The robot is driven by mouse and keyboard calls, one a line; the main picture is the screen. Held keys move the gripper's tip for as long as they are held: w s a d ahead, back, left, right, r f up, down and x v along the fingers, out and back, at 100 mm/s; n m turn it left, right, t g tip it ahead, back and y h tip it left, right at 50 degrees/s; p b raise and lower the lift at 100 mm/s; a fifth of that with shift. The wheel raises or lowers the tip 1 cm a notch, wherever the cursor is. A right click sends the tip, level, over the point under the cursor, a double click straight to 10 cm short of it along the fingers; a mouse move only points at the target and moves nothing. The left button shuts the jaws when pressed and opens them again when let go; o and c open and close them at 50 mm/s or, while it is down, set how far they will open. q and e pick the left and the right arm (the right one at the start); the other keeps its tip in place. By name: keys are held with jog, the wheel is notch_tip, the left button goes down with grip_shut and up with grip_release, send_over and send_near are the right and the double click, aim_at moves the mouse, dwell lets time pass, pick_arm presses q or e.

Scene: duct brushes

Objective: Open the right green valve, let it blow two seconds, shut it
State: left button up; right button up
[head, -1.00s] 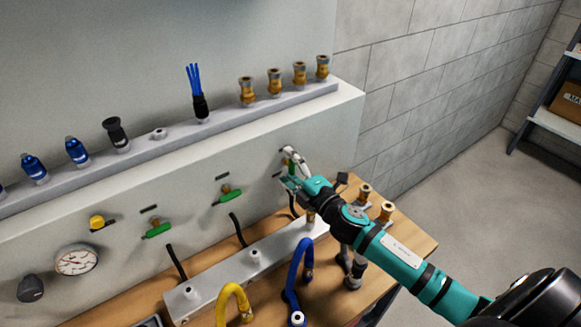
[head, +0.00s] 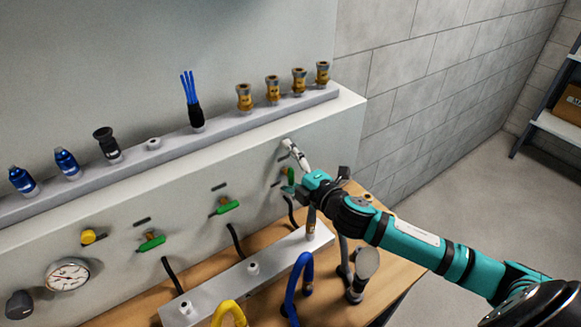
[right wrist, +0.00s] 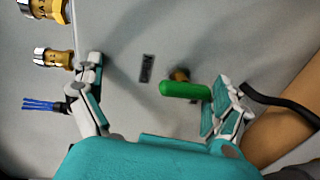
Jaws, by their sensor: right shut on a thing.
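The right green valve (head: 290,178) is on the pale panel at the right, its handle upright in the head view. In the right wrist view its green handle (right wrist: 184,89) lies across the picture before a brass body. My left gripper is out of view.
A grey shelf (head: 220,130) above carries brass fittings (head: 272,88), a blue brush (head: 192,100) and blue fittings (head: 67,163). A gauge (head: 67,274) is at lower left. A white rail (head: 228,285) and blue hose (head: 297,290) are below. Open floor lies right.

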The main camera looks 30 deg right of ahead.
jog(key=shift+r, duration=0.75)
jog(key=shift+s+a+r, duration=0.2)
jog(key=shift+s, duration=0.2)
jog(key=shift+s+a+r, duration=0.15)
jog(key=shift+s+a, duration=0.05)
jog(key=shift+s, duration=0.5)
jog(key=shift+s+d+f, duration=0.15)
jog(key=shift+s, duration=0.4)
pick_arm(q)
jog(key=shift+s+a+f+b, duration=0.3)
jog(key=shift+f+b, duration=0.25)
jog(key=shift+b, duration=0.25)
pick_arm(e)
jog(key=f+v, duration=0.2)
jog(key=v, duration=1.6)
jog(key=shift+s+a+f, duration=0.25)
jog(key=shift+f, duration=0.25)
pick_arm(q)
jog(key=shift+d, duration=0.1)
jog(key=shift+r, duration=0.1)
